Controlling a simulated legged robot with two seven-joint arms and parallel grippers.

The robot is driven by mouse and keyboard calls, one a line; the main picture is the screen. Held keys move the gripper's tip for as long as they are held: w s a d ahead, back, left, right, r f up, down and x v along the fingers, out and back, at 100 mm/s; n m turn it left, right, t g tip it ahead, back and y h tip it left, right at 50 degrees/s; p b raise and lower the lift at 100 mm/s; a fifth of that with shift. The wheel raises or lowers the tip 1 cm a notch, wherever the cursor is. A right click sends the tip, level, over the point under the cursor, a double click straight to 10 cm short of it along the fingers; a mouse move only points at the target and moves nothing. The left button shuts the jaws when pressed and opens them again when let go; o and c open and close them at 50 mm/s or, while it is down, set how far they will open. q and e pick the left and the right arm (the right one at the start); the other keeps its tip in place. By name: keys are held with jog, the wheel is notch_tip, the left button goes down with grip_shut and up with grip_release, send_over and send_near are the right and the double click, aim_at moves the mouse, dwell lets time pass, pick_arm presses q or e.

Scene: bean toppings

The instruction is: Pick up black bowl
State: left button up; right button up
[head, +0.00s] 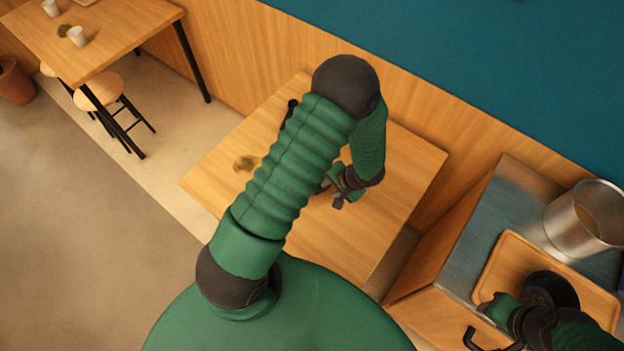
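A black bowl (556,286) sits on a wooden tray (509,253) at the lower right. My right arm comes in at the bottom right corner, and its dark wrist covers part of the bowl and tray. The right gripper (498,311) is close to the bowl's left side; its fingers are not clear, and I cannot tell whether it touches the bowl. My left gripper (331,195) hangs over the wooden table in the middle, far from the bowl. Its fingers look apart, with nothing visible between them.
A metal pot (588,219) stands behind the tray on the grey counter (493,218). The wooden table (395,195) holds a small brown item (245,163) and a dark object (290,110) partly behind my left arm. A stool (100,92) and another table (110,35) stand upper left.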

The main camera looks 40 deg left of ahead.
aim_at(324, 189)
pick_arm(q)
jog(key=p+x, duration=0.1)
jog(key=x, duration=0.5)
jog(key=shift+w+a+f, duration=0.2)
jog(key=shift+a+f, duration=0.05)
jog(key=shift+a, duration=0.1)
grip_shut()
jog(key=shift+s+d, duration=0.1)
dwell(0.9)
